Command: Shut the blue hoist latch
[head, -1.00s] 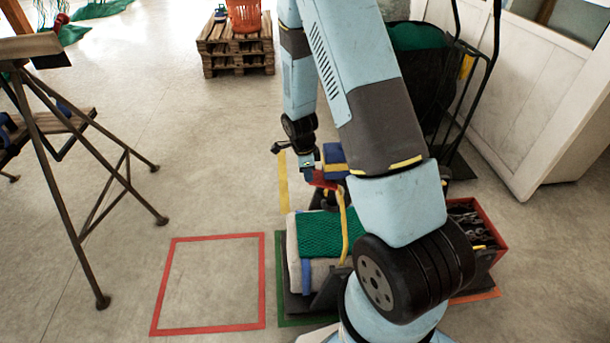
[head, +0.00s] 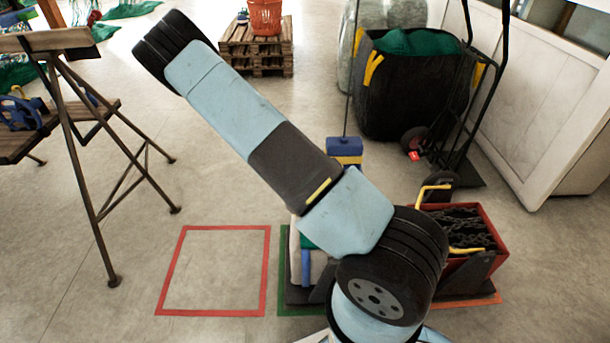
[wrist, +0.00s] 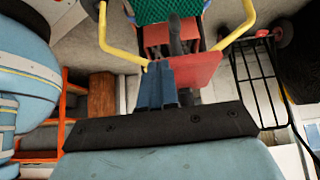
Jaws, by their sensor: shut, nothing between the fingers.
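My gripper (wrist: 160,70) shows in the wrist view as narrow blue fingers standing up from a black plate. They are together, with nothing held between them. In the head view my arm rises to the upper left and my gripper is not visible there. A blue fitting (head: 18,112) lies at the left edge of the head view, on a wooden bench. It is small and partly cut off, so I cannot tell whether it is the hoist latch or whether it is open. No latch is clearly seen in the wrist view.
A dark trestle stand (head: 75,150) stands on the left, near the wooden bench (head: 30,140). A red box of chains (head: 478,240) is at my right. A black bag (head: 410,85) and a pallet (head: 255,55) stand farther back. The floor inside the red square is clear.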

